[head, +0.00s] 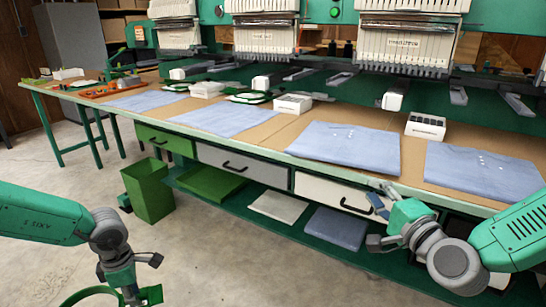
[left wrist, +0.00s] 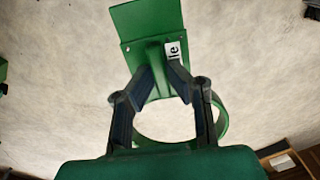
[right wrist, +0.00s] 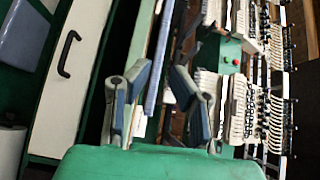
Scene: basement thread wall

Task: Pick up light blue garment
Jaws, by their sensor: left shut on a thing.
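Several light blue garments lie flat on the tan-topped table: one right of centre (head: 345,147), one at the far right (head: 485,170), and others further left (head: 220,117) (head: 145,100). A folded blue garment (head: 337,228) lies on the green lower shelf. My right gripper (head: 378,222) is in front of the table edge and drawers, with its fingers apart and empty; it also shows open in the right wrist view (right wrist: 162,82). My left gripper (head: 130,268) is shut on a green hoop (head: 85,294), over the floor. The hoop's flat plate and label show in the left wrist view (left wrist: 150,22).
Embroidery machines (head: 400,45) stand along the back of the table. Small white boxes (head: 425,126) sit between the garments. Drawers (head: 335,192) are under the table edge. A green bin (head: 148,190) stands on the floor at left. The concrete floor (head: 230,260) in front is clear.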

